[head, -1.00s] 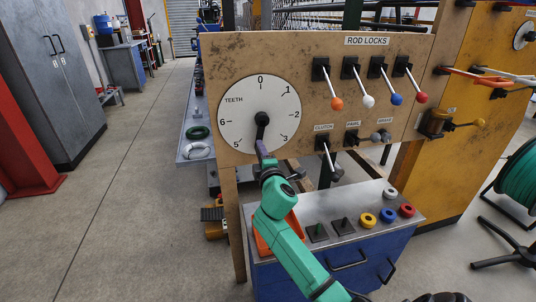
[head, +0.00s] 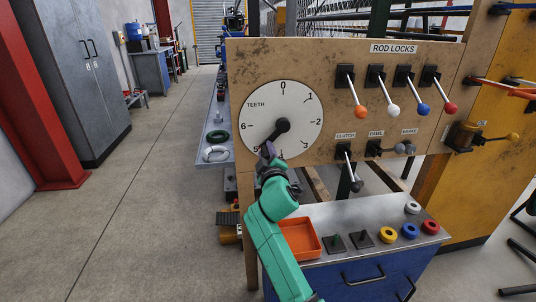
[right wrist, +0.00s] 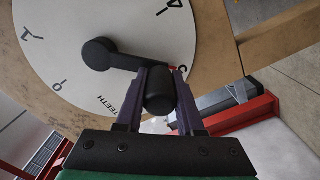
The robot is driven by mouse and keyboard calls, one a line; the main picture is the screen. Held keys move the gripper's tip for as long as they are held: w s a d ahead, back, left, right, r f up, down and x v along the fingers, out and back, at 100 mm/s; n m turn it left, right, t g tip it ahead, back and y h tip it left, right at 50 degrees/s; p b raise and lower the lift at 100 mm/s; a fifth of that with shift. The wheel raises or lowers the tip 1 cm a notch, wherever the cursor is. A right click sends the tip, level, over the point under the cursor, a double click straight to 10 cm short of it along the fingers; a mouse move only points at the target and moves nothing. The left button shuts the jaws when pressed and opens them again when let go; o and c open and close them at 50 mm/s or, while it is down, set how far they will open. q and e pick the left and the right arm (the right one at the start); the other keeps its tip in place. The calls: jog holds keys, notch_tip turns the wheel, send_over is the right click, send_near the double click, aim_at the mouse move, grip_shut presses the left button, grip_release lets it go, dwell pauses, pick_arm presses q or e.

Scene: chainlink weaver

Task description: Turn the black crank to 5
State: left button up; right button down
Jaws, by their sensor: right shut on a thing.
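The black crank (head: 282,126) is at the middle of a round white dial (head: 262,105) marked TEETH, numbered 0 to 6. Its arm points down and left, toward the 5, which is partly hidden by my gripper. My right gripper (head: 267,151) is at the crank's outer end. In the right wrist view, the crank's hub and arm (right wrist: 98,54) show on the dial, and my right gripper (right wrist: 160,82) is shut on the black crank handle, one purple finger on each side. A 5 partly shows beside the fingers there. My left gripper is not in view.
Rod lock levers (head: 394,107) with coloured knobs line the panel right of the dial. A clutch lever (head: 347,165) sits below them. A blue cabinet (head: 345,282) stands under the panel, holding an orange tray (head: 299,240) and coloured rings. The floor at left is clear.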

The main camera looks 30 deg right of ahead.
jog(key=shift+r, duration=0.1)
jog(key=c, duration=0.5)
grip_release()
jog(key=shift+a, duration=0.1)
jog(key=v, duration=1.4)
jog(key=shift+s+a+b, duration=0.15)
jog(key=shift+s+b, duration=0.1)
jog(key=shift+b, duration=0.15)
